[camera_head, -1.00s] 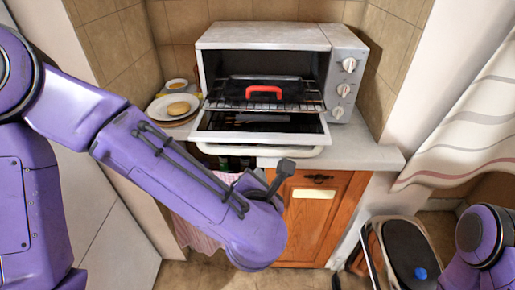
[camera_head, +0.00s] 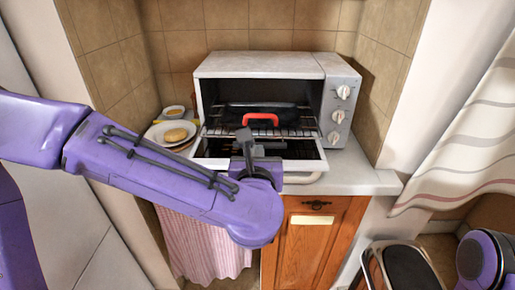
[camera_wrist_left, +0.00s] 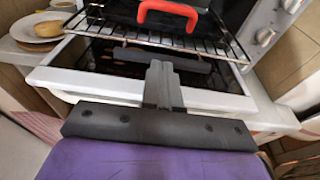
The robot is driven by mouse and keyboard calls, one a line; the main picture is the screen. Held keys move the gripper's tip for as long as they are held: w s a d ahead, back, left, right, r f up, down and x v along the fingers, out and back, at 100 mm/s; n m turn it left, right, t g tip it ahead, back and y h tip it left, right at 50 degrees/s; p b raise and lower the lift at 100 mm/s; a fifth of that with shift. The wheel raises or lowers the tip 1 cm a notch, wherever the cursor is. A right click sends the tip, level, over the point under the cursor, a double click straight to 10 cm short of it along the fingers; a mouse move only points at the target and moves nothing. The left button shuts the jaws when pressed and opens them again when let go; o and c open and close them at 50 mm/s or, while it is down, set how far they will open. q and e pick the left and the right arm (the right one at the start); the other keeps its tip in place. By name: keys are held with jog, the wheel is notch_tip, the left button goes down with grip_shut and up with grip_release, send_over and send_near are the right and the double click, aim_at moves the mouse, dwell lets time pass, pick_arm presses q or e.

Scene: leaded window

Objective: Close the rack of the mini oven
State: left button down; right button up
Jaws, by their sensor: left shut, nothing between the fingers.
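The mini oven (camera_head: 259,65) stands on the counter with its door (camera_head: 305,165) folded down open. Its wire rack (camera_head: 292,133) sticks out of the cavity over the door, carrying a black tray with a red handle (camera_head: 260,119). My left gripper (camera_head: 246,140) is in front of the rack, over the open door, and hides part of both. In the left wrist view, its closed fingers (camera_wrist_left: 162,76) point at the front edge of the rack (camera_wrist_left: 215,47); I cannot tell whether they touch. My right gripper is out of view.
Plates with a bread-like item (camera_head: 175,135) and a small bowl (camera_head: 174,111) stand left of the oven. Tiled walls close in the corner on both sides. A wooden cabinet (camera_head: 340,225) is below the counter, a bin (camera_head: 408,268) at lower right.

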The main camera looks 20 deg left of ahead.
pick_arm(q)
jog(key=shift+w+a+f, duration=0.1)
jog(key=shift+w+a, duration=0.05)
jog(key=shift+w, duration=0.35)
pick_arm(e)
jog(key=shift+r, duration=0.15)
